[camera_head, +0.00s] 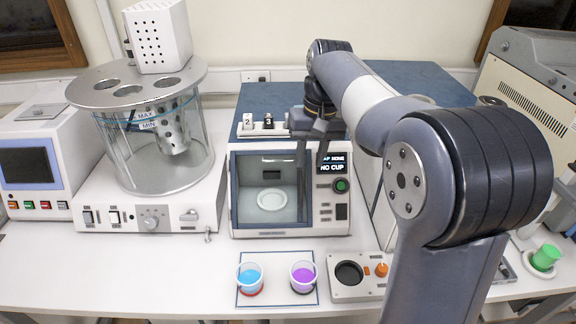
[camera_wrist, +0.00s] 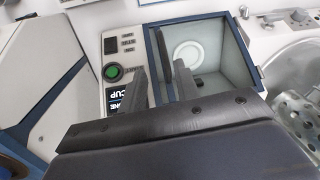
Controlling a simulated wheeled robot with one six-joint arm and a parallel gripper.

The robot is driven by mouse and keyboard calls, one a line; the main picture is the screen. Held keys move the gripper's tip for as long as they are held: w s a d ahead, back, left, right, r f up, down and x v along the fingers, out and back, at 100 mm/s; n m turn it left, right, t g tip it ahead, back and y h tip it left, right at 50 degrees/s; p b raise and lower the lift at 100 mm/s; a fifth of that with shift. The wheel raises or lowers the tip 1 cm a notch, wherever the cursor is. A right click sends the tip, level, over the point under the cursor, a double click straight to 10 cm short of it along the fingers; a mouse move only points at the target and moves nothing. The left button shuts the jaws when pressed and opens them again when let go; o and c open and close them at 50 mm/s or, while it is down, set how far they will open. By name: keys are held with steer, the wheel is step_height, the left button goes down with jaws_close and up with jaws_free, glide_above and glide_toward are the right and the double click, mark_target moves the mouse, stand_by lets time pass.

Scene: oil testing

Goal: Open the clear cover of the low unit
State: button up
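The low unit (camera_head: 290,228) is a white and blue box in the middle of the bench. Its display reads "NO CUP" beside a green button (camera_head: 341,185). Its front window is in place, and a white round plate (camera_head: 271,200) shows inside; it also shows in the wrist view (camera_wrist: 187,54). A dark upright bar (camera_wrist: 192,45), perhaps the cover's handle, stands at the window's display side. My gripper (camera_head: 312,160) points down before the unit's front. In the wrist view its fingers (camera_wrist: 159,58) are apart, with the bar near one finger. Contact cannot be told.
Blue (camera_head: 251,280) and purple (camera_head: 303,277) cups stand on a mat in front of the unit. A small box with a dark round hole (camera_head: 348,273) is right of them. A glass bath (camera_head: 150,170) stands left.

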mark_target(301, 184)
steer(key=f, duration=0.3)
steer(key=a+f, duration=0.1)
steer(key=f, duration=0.3)
steer(key=w+f, duration=0.1)
steer(key=f, duration=0.2)
steer(key=shift+a+f, duration=0.15)
steer(key=shift+a, duration=0.25)
steer(key=shift+c, duration=0.5)
jaws_close()
